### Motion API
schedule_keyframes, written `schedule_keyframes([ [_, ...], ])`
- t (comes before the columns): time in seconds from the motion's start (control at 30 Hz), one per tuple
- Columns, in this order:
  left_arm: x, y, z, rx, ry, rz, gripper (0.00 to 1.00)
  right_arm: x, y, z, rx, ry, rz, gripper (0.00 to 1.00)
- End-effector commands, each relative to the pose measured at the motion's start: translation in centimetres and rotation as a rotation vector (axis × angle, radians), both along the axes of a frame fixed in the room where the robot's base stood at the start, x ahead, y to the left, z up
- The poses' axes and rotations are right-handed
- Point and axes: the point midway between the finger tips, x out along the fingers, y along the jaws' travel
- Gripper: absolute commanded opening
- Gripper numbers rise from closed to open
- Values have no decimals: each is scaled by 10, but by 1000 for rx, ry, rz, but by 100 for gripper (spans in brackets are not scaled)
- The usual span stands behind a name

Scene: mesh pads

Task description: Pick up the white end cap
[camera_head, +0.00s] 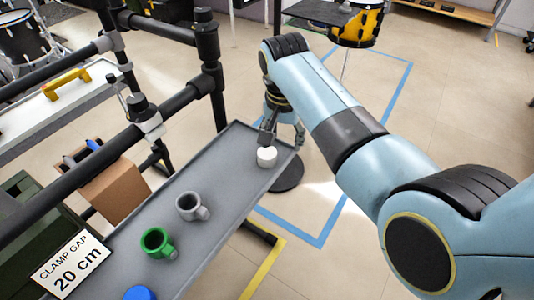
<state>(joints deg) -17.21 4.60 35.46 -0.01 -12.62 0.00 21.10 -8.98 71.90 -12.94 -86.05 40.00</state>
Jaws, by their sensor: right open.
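The white end cap (266,157) is a short white cylinder standing near the far right end of the grey tray (228,165). My right gripper (281,136) is open just above and behind the cap, at the tray's far end. One dark finger comes down close to the cap's top left; I cannot tell whether it touches. The cap is not between the fingers as far as I can see. My left gripper is not in view.
On the tray, a grey fitting (190,206), a green fitting (156,242) and a blue piece (139,293) stand nearer. A dark pipe frame (205,50) rises on the left. The tray between cap and grey fitting is clear.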

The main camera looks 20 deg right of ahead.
Motion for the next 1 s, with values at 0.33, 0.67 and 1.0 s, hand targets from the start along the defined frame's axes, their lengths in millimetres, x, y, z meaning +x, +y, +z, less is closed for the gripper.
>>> schedule_keyframes([
  [0.33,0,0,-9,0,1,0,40,38,32,7,1,23,-66,55],
  [0.67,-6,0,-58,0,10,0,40,41,28,-37,0,24,-64,55],
  [1.0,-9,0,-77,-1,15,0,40,43,26,-52,0,22,-64,55],
])
